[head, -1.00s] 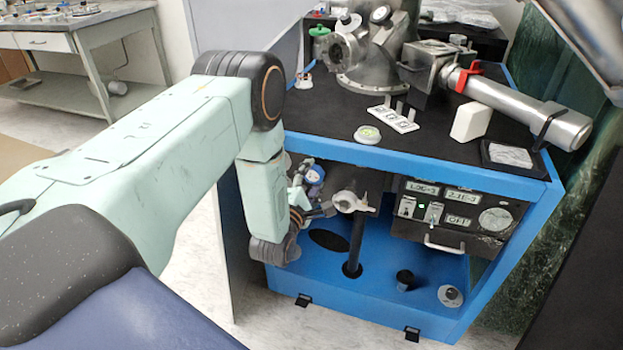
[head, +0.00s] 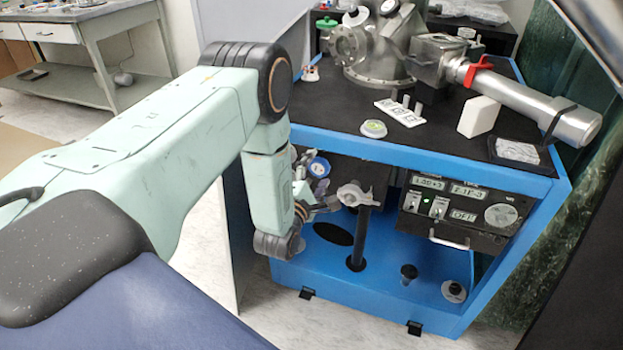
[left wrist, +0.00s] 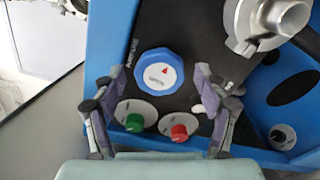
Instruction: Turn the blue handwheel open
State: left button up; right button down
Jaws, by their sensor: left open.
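The blue handwheel (left wrist: 158,76) has a white centre with a small red pointer mark, and it sits on a black panel in the left wrist view. It also shows small in the head view (head: 319,168), just right of my left forearm. My left gripper (left wrist: 155,88) is open, with one finger to the left of the wheel and one to the right, and nothing held. In the head view my left gripper (head: 314,188) is partly hidden by its own arm. Whether the fingers touch the wheel cannot be told. My right gripper is in neither view.
A green knob (left wrist: 134,122) and a red knob (left wrist: 179,132) sit below the handwheel. A grey metal valve (head: 357,195) is close on the right. The blue frame (head: 440,170) surrounds the opening, with a control box (head: 462,210) at its right.

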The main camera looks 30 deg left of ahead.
pick_arm(q)
jog(key=v, duration=1.1)
jog(key=shift+s, duration=0.35)
